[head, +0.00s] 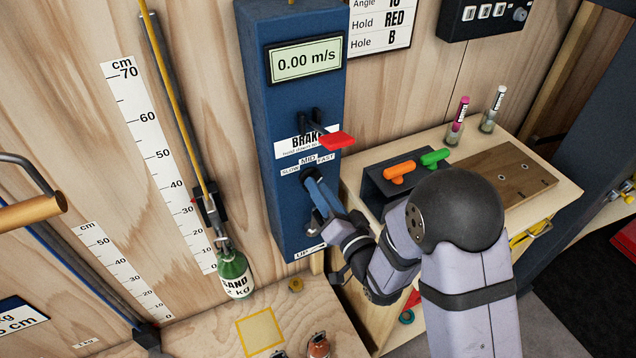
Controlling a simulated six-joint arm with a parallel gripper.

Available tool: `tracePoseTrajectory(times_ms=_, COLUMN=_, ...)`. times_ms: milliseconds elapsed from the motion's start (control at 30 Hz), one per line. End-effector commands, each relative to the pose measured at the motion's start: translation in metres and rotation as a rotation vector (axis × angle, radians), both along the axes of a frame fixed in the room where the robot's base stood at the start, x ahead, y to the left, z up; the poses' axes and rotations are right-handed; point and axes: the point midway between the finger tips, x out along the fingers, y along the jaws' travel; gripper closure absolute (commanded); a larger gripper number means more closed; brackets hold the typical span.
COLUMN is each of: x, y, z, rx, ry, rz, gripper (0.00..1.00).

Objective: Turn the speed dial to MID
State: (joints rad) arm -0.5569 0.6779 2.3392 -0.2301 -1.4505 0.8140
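The blue winch box (262,130) stands against the wooden wall, with SLOW, MID and FAST labels (308,161) on its front. My gripper (318,190) is at the box front just below these labels, where the speed dial would be. The dial is mostly hidden by my gripper, and its pointing direction cannot be read. A dark edge shows at the upper left of my fingers. Whether the fingers are closed on the dial cannot be told. The display (306,61) reads 0.00 m/s.
The red brake lever (336,140) sticks out just above the labels. A green SAND bottle (235,275) hangs by the rope at left. Right is a bench (545,195) with orange (399,172) and green (435,157) holds. A yellow square (261,333) marks the board below.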

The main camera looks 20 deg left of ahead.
Motion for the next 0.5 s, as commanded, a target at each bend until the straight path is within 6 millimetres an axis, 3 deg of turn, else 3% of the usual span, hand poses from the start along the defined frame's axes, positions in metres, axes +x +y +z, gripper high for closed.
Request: tracePoseTrajectory(times_ms=500, x=0.0116, y=0.0121, z=-0.0006, rx=-0.001, ry=0.000, rz=0.001, gripper=0.71)
